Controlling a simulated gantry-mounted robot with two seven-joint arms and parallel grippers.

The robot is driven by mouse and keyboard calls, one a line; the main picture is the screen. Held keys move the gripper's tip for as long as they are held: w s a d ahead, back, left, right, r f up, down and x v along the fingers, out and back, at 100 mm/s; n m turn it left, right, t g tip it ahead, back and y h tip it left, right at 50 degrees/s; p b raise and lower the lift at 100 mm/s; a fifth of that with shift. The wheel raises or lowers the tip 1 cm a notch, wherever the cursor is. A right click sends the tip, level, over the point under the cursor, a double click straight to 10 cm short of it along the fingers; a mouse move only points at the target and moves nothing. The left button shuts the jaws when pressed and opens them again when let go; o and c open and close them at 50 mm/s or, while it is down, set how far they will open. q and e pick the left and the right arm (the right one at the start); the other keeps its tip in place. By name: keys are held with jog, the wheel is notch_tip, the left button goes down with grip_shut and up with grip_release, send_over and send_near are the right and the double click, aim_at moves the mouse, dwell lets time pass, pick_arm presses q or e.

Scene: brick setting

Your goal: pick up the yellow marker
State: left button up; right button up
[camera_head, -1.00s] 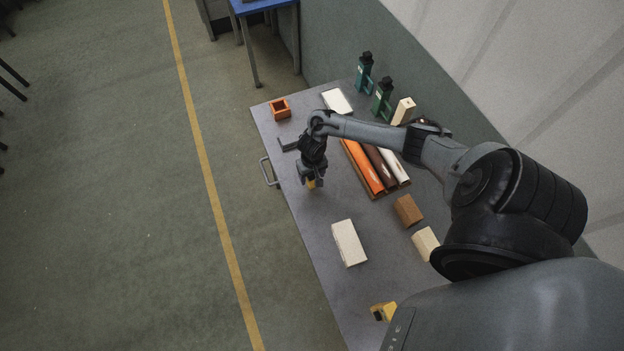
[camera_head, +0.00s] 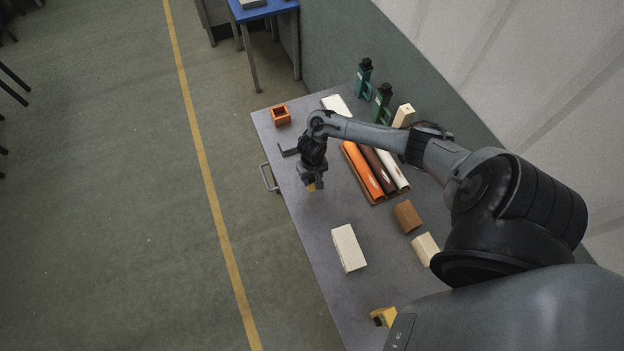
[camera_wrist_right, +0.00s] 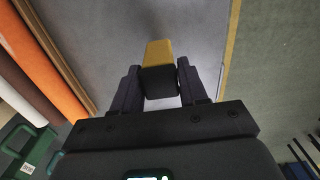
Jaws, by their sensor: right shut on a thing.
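The yellow marker (camera_wrist_right: 158,53) is a small yellow piece with a dark end, seen between the fingers in the right wrist view. My right gripper (camera_wrist_right: 160,85) is shut on its dark end, and the yellow part sticks out beyond the fingertips. In the head view my right gripper (camera_head: 312,182) points down over the left part of the grey table (camera_head: 310,225), with a bit of yellow just below the fingers. I cannot tell whether the marker touches the table. My left gripper is not in view.
A white block (camera_head: 348,247) lies in front of the gripper. A tray with orange, brown and white rolls (camera_head: 362,168) lies to its right. An orange square holder (camera_head: 281,115), brown block (camera_head: 407,214) and yellow object (camera_head: 384,316) also stand on the table.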

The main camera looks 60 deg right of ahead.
notch_tip(320, 180, up, 2)
jog(key=shift+r, duration=0.1)
jog(key=s+a+r+p, duration=0.3)
jog(key=s+r, duration=0.3)
jog(key=s, duration=0.5)
jog(key=shift+a+r, duration=0.15)
jog(key=shift+r, duration=0.1)
jog(key=o, duration=0.3)
jog(key=shift+c, duration=0.4)
